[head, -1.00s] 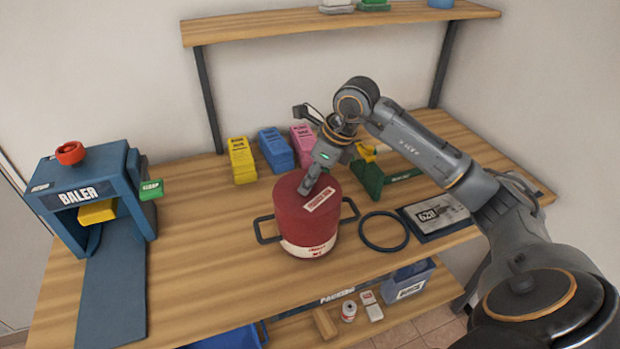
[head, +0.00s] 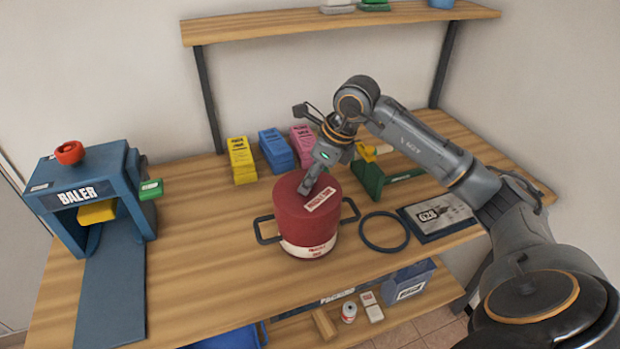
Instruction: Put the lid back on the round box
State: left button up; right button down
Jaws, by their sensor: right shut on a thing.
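The round box (head: 308,243) stands upright on the wooden table, with a pale lower band and black handles at its sides. Its red lid (head: 290,205) is on top and looks level; I cannot tell whether it is fully seated. My right gripper (head: 307,189) reaches down onto the top of the lid from the back right and is shut on it. The grip itself is partly hidden by the gripper. My left gripper is not in view.
A dark ring (head: 384,231) and a flat framed panel (head: 438,216) lie right of the box. A green stand (head: 368,180) and yellow, blue and pink stacks (head: 242,160) are behind. A blue baler (head: 90,200) stands left. Table between baler and box is clear.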

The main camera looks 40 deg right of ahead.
jog(key=shift+f+b, duration=0.2)
jog(key=shift+b, duration=0.2)
dwell(0.8)
jog(key=c, duration=0.6)
grip_release()
jog(key=shift+o, duration=0.2)
jog(key=shift+r, duration=0.1)
jog(key=shift+r+p, duration=2.4)
jog(key=shift+r, duration=1.05)
